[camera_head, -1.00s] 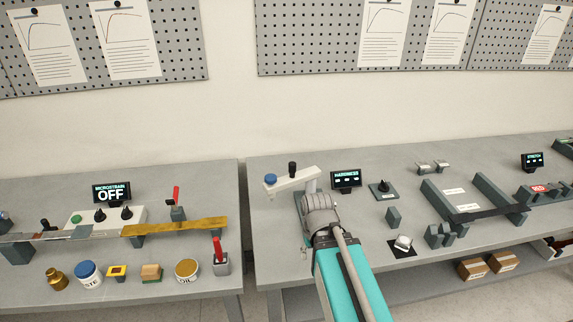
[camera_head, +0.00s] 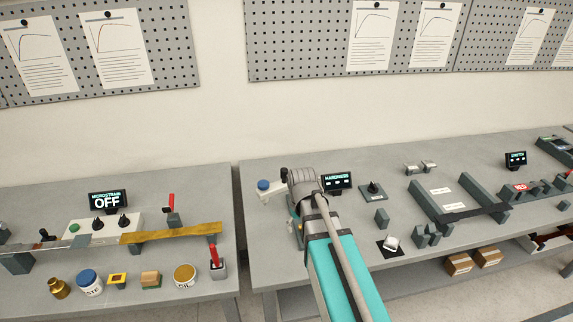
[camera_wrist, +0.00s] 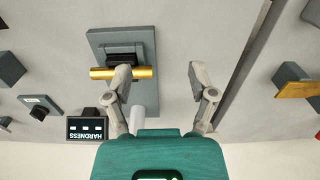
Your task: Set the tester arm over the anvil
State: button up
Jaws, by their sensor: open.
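The tester's white arm (camera_head: 270,192) carries a blue knob (camera_head: 263,185) at its left end and a black knob (camera_head: 284,172). My wrist hides its right part in the head view. A white post (camera_wrist: 146,97) shows between the fingers. Which part is the anvil is unclear.
The hardness display (camera_head: 337,180) and a dark knob box (camera_head: 373,190) stand right of the tester. A small metal block (camera_head: 391,244) lies on a black pad nearer the front. A gap separates this bench from the left bench (camera_head: 150,182).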

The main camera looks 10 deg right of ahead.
notch_tip(320, 180, up, 18)
jog(key=p, duration=1.7)
send_over(284, 169)
jog(key=shift+n, duration=0.4)
jog(key=shift+f+b, duration=0.15)
jog(key=shift+b, duration=0.3)
notch_tip(284, 169, down, 13)
jog(key=b, duration=1.3)
jog(key=shift+f, duration=0.2)
